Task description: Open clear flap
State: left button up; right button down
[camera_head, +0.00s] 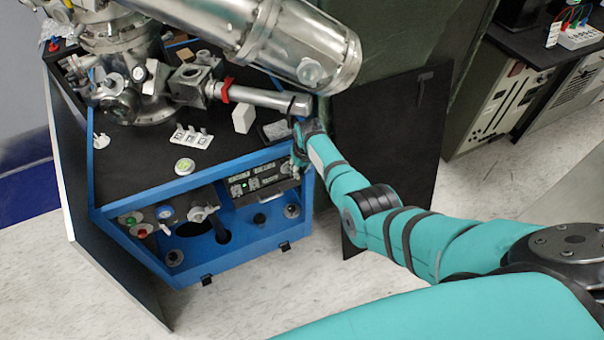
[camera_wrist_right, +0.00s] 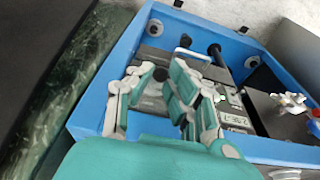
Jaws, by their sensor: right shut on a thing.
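The blue-framed cabinet front (camera_head: 262,225) carries a dark control panel (camera_head: 250,183) with displays and a green light. The clear flap is see-through and small here, and I cannot make out its outline. My right gripper (camera_head: 300,152) is at the panel's upper right end. In the right wrist view my right gripper (camera_wrist_right: 160,88) has its fingers over a dark module (camera_wrist_right: 153,104) inside the blue frame. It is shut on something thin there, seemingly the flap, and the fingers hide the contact. My left gripper is out of view.
A steel vacuum chamber with a large pipe (camera_head: 290,40) hangs above the black cabinet top (camera_head: 150,165). A dark open door panel (camera_head: 390,140) stands right of the cabinet. Knobs (camera_head: 165,212) sit at the lower left. The floor in front (camera_head: 280,290) is clear.

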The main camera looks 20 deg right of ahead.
jog(key=shift+w+r+g+b, duration=0.75)
jog(key=shift+g+b, duration=0.35)
jog(key=shift+b, duration=1.05)
jog(key=shift+w+r+g+b, duration=0.15)
jog(key=shift+r+g+b, duration=0.15)
jog(key=shift+b, duration=0.2)
jog(key=shift+w+r, duration=0.1)
jog(key=shift+r, duration=0.05)
